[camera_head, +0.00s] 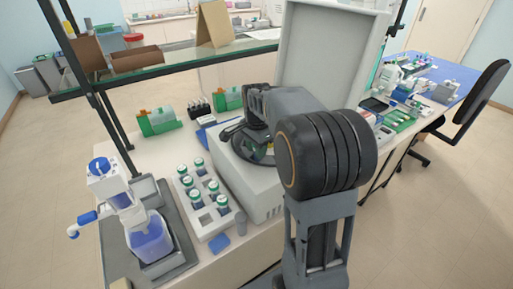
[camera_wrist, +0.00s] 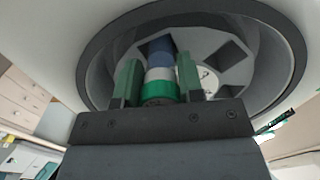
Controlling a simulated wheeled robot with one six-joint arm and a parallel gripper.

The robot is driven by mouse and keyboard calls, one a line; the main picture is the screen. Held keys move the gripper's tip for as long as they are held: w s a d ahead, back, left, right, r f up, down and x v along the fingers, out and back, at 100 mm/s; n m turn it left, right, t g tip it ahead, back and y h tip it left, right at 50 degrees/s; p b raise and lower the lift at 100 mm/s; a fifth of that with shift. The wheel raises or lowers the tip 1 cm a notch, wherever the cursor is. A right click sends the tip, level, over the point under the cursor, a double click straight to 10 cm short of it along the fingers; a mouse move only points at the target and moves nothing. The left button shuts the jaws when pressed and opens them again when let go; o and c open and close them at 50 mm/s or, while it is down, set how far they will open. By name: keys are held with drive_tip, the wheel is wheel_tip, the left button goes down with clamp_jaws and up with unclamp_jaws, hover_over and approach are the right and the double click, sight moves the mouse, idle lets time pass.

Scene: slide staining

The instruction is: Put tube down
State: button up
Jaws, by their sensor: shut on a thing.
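My gripper (camera_wrist: 159,76) shows in the wrist view with a green finger on each side of a tube (camera_wrist: 160,89). It is shut on the tube, which has a green cap, a white band and a blue part beyond. The tube is over or in the grey rotor (camera_wrist: 233,52) inside the round bowl of a white centrifuge (camera_head: 245,180). I cannot tell whether the tube's far end is seated in a slot. In the head view the centrifuge lid (camera_head: 330,50) stands open, and my arm hides most of the bowl and the gripper.
A white rack (camera_head: 217,228) with several green-capped tubes stands left of the centrifuge. A dispenser with a blue-filled bottle (camera_head: 150,238) is at the front left. Green boxes (camera_head: 158,121) stand behind. A glass shelf (camera_head: 170,68) runs above the bench's back.

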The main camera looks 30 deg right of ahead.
drive_tip(key=shift+f+b, duration=0.3)
drive_tip(key=shift+f, duration=0.15)
drive_tip(key=o, duration=0.9)
drive_tip(key=shift+r, duration=0.15)
wheel_tip(320, 180, up, 13)
drive_tip(key=shift+f+p, duration=0.15)
drive_tip(key=shift+p, duration=0.25)
